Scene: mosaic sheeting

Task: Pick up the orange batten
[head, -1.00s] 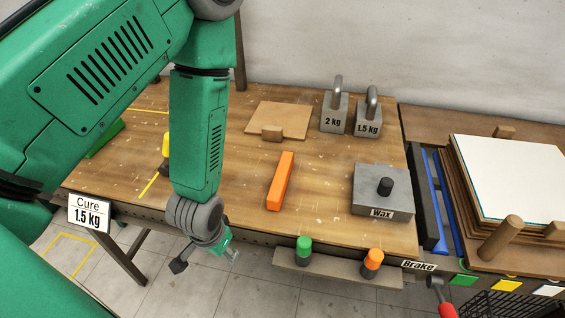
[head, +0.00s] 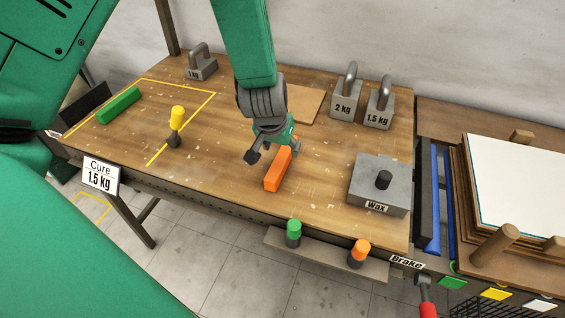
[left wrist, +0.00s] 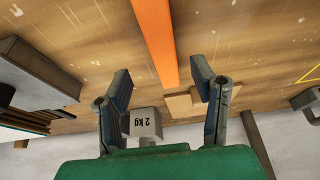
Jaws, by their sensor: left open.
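The orange batten (head: 277,170) lies on the wooden bench, near its front edge in the head view. In the left wrist view the batten (left wrist: 156,40) runs down from the top edge, in line with the gap between the two fingers of the left gripper (left wrist: 167,85). The fingers are open with nothing between them, and the batten looks beyond them. My right gripper is in neither view.
A yellow-topped peg (head: 176,118) and a green batten (head: 118,105) are to the left. The grey Wax block (head: 362,190) stands to the right. The 2 kg (head: 345,100) and 1.5 kg (head: 379,110) weights stand behind. A thin board (head: 304,103) lies behind the gripper.

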